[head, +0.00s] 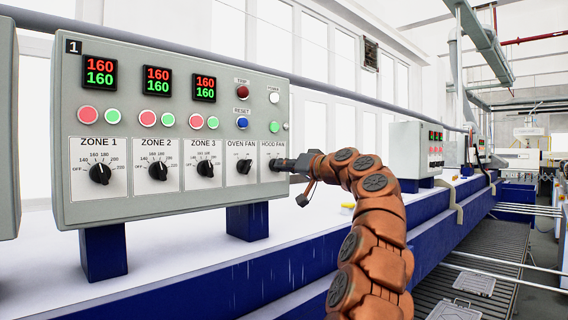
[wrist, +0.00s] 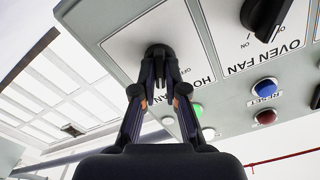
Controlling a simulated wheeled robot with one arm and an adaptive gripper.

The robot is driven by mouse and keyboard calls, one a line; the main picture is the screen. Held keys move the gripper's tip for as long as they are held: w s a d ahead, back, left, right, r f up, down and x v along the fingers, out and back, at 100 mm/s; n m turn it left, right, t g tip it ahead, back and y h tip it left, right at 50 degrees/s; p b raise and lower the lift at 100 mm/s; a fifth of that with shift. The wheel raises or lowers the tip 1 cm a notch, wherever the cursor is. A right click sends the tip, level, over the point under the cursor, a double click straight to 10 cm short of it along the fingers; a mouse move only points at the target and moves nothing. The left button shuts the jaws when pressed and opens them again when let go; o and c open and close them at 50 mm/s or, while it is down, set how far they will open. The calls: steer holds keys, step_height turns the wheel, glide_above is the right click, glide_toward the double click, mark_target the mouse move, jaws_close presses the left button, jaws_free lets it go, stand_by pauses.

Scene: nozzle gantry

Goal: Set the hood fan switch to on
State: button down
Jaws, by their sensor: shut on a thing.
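The hood fan switch (wrist: 158,52) is a dark knob on the white HOOD FAN plate, seen in the wrist view with the fingertips closed around it. In the head view the HOOD FAN plate (head: 272,150) is at the right end of the grey control panel (head: 190,222). My gripper (head: 287,164) reaches it from the right and covers most of the knob. In the wrist view my gripper (wrist: 159,68) is shut on the knob. Which way the knob points is hidden by the fingers.
The oven fan switch (head: 243,166) is close to the left of the hood fan switch. Above are a blue reset button (head: 242,121), a red trip lamp (head: 243,92) and a green hood fan light (head: 274,128). The panel stands on blue posts (head: 248,222). Free space lies right of it.

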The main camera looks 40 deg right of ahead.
steer(key=shift+m, duration=0.3)
stand_by(0.4)
steer(key=c, duration=1.2)
jaws_free()
steer(key=shift+s+a, duration=0.15)
steer(key=shift+s, duration=5.85)
